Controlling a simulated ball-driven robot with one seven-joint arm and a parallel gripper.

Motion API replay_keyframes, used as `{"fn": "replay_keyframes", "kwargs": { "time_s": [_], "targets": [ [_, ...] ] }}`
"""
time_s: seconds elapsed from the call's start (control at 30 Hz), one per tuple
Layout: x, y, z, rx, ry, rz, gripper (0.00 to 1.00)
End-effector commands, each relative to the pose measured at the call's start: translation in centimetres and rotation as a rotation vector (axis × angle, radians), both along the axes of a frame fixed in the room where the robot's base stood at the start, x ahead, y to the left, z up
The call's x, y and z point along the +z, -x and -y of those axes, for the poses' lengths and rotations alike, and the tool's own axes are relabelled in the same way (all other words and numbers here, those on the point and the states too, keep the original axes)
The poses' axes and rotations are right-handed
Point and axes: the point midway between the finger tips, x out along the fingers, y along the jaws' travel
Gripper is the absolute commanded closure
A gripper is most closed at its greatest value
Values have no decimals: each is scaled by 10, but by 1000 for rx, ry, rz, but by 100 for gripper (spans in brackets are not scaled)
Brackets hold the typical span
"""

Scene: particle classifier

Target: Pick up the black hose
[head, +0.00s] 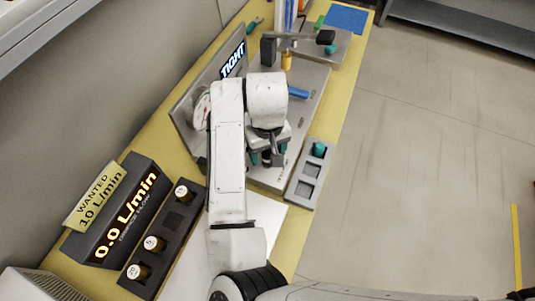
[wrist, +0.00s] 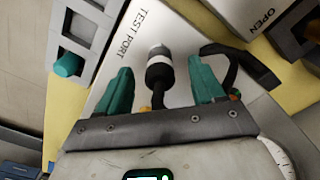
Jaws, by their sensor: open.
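A black cylindrical fitting with a pale band (wrist: 159,72) stands by the "TEST PORT" lettering in the wrist view. A black hose (wrist: 157,100) runs from its lower end and passes out of sight behind my gripper's plate. A curved black piece (wrist: 238,62) arcs beside the right finger; I cannot tell whether it joins the hose. My gripper (wrist: 160,64) is open, its teal fingers on either side of the fitting with gaps showing. In the head view my gripper (head: 268,155) is low over the grey panel, and my arm hides most of the hose.
A grey rack (head: 305,190) with a teal piece (head: 320,149) in one slot lies right of my gripper. A gauge (head: 201,108) and a "TIGHT" display (head: 233,59) stand to the left. A dark tray of brown bottles (head: 153,243) is at lower left. Open floor lies right.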

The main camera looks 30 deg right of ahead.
Motion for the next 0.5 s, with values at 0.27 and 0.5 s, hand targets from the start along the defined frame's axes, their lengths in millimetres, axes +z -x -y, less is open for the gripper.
{"fn": "replay_keyframes", "kwargs": {
  "time_s": [0.27,0.5],
  "targets": [
    [-28,2,0,1,0,0,32],
    [-29,1,0,0,0,1,34]
  ]
}}
